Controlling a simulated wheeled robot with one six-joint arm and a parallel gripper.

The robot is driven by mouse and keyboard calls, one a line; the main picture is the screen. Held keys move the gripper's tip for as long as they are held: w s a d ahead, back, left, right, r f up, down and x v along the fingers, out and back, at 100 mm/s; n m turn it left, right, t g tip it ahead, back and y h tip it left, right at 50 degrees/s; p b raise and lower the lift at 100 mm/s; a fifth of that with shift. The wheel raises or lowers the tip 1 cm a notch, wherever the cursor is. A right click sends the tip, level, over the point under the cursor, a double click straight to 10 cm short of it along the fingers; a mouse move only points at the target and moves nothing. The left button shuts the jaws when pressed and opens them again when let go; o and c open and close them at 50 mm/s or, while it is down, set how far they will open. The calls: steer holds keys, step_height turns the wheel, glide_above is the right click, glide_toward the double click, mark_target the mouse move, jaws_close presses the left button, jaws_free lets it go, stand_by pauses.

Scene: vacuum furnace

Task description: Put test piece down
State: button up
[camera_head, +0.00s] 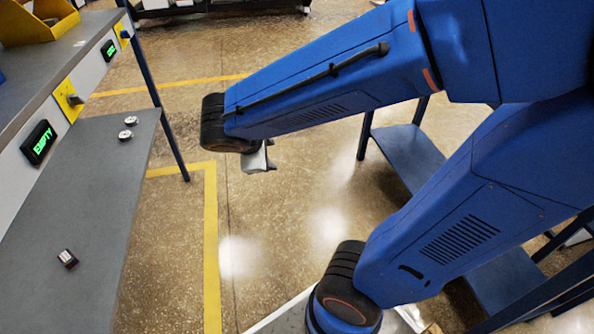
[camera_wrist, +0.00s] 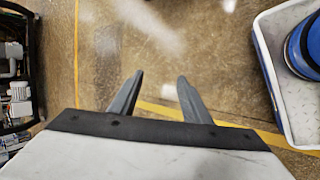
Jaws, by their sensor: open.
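My gripper (camera_wrist: 158,84) is open in the wrist view, with bare floor between its two fingers and nothing held. In the head view only a grey part of my gripper (camera_head: 258,158) shows under the arm, over the floor right of the grey bench. Two small round metallic pieces (camera_head: 130,121) (camera_head: 125,134) sit near the shelf's far end. Which of these is the test piece, I cannot tell. My gripper is apart from all of them.
A green-lit display reading EMPTY (camera_head: 40,142) and a second green display (camera_head: 109,50) are on the bench front, with yellow fittings (camera_head: 69,98). A yellow bin (camera_head: 38,22) stands on the upper surface. A blue table (camera_head: 408,155) stands behind my arm. Floor between is clear.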

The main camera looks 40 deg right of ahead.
steer(key=s+r+m+y, duration=0.3)
steer(key=s+m+y, duration=0.3)
steer(key=s+m, duration=0.5)
steer(key=shift+s+r+m, duration=0.3)
steer(key=shift+s+r, duration=0.05)
steer(key=shift+s, duration=0.45)
